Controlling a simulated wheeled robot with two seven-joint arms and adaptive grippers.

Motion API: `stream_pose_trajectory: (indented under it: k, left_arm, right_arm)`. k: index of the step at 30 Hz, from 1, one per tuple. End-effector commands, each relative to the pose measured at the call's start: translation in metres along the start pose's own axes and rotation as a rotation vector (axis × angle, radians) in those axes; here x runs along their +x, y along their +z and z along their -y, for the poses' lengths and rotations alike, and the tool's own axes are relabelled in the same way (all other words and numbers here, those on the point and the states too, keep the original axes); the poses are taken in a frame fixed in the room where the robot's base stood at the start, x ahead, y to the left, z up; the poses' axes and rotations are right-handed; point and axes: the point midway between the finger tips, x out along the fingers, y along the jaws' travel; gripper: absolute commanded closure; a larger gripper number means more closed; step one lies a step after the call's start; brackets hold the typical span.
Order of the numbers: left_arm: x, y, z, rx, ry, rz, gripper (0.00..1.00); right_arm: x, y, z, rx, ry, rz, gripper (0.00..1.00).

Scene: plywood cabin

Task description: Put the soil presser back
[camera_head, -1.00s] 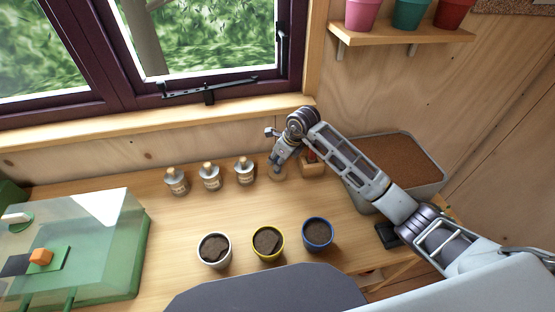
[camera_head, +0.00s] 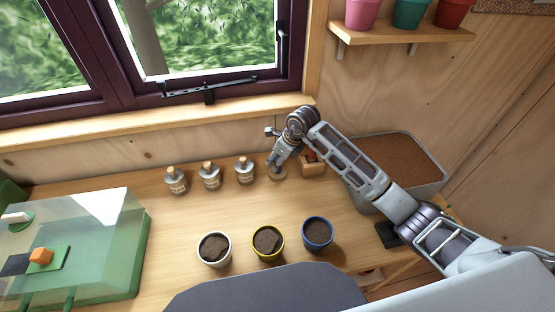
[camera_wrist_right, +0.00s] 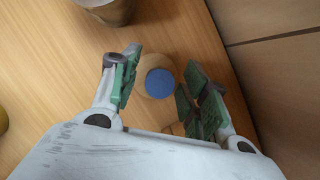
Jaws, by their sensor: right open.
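The soil presser, a round light-wood piece with a blue top (camera_wrist_right: 160,83), stands on the table between the fingers of my right gripper (camera_wrist_right: 155,86) in the right wrist view. The green-padded fingers are apart, one on each side of it, with gaps showing. In the head view my right gripper (camera_head: 276,161) points down at the back of the table. The presser's wooden base (camera_head: 278,175) shows just below the fingers there, and the rest of it is hidden. My left gripper is not in view.
A small wooden holder (camera_head: 313,170) with something red stands right of the gripper. A grey soil bin (camera_head: 425,190) is farther right. Bottles (camera_head: 210,180) stand to the left. White, yellow and blue pots (camera_head: 318,246) of soil stand in front. A green-framed clear case (camera_head: 120,240) is at far left.

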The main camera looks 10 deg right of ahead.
Motion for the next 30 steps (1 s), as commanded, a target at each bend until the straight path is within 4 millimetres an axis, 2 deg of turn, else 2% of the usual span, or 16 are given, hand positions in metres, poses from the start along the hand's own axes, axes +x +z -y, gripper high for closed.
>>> stream_pose_trajectory:
  k: [8, 21, 30]
  left_arm:
    - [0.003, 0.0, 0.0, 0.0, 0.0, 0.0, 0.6]
    - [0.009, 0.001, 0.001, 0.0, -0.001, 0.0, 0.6]
    - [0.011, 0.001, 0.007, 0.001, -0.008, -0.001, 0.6]
  right_arm:
    - [-0.031, 0.0, 0.001, -0.002, -0.003, 0.001, 0.54]
    - [-0.095, 0.0, 0.001, -0.002, -0.003, 0.002, 0.54]
    - [-0.119, 0.0, 0.0, -0.001, 0.0, 0.001, 0.54]
